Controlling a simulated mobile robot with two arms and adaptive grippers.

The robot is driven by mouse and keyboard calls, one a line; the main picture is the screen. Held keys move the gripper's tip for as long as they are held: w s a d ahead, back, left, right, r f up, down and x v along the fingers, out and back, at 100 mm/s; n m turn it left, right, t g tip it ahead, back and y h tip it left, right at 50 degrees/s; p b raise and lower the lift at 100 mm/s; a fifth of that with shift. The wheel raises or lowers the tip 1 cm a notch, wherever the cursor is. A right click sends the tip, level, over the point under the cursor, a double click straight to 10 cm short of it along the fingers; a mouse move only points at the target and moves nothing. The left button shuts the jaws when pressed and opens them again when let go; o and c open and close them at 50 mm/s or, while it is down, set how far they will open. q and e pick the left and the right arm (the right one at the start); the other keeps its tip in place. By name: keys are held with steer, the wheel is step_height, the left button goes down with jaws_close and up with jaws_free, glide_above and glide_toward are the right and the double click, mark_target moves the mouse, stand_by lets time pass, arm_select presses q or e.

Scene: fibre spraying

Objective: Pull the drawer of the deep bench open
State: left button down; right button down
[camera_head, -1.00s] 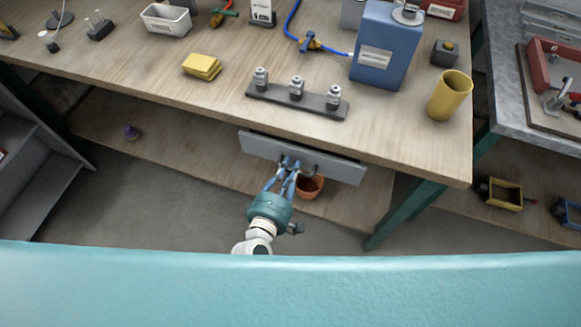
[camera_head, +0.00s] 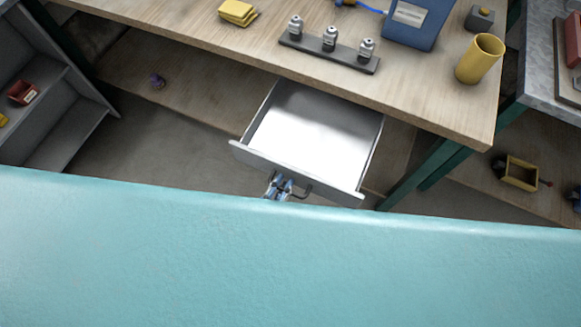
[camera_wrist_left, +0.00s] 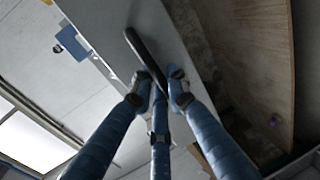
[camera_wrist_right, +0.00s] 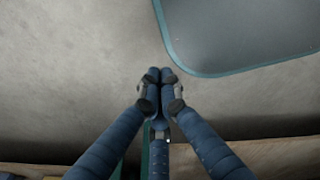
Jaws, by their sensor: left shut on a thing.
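The deep bench (camera_head: 200,65) has its drawer (camera_head: 312,130) pulled well out, and the pale inside looks empty. My left gripper (camera_head: 279,187) is at the drawer's front, shut on its dark bar handle (camera_head: 305,191). In the left wrist view the handle (camera_wrist_left: 146,55) runs between the fingertips of my left gripper (camera_wrist_left: 163,88), against the grey drawer front (camera_wrist_left: 165,25). My right gripper shows only in the right wrist view (camera_wrist_right: 160,85), with its fingers together and nothing seen between them, over the grey floor.
On the bench top stand a dark rack with metal fittings (camera_head: 328,53), yellow sponges (camera_head: 238,12), a blue container (camera_head: 415,25) and a yellow cup (camera_head: 480,59). A grey shelf unit (camera_head: 60,100) is at the left. A green bench leg (camera_head: 425,172) stands right of the drawer.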

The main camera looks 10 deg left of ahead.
arm_select(q)
steer(key=shift+s+a+f, duration=0.1)
steer(key=shift+s+a, duration=0.2)
steer(key=shift+s, duration=0.6)
steer(key=c, duration=1.7)
jaws_free()
steer(key=shift+c, duration=0.2)
steer(key=v, duration=1.2)
arm_select(e)
steer(key=shift+s+d, duration=0.1)
steer(key=shift+s, duration=0.45)
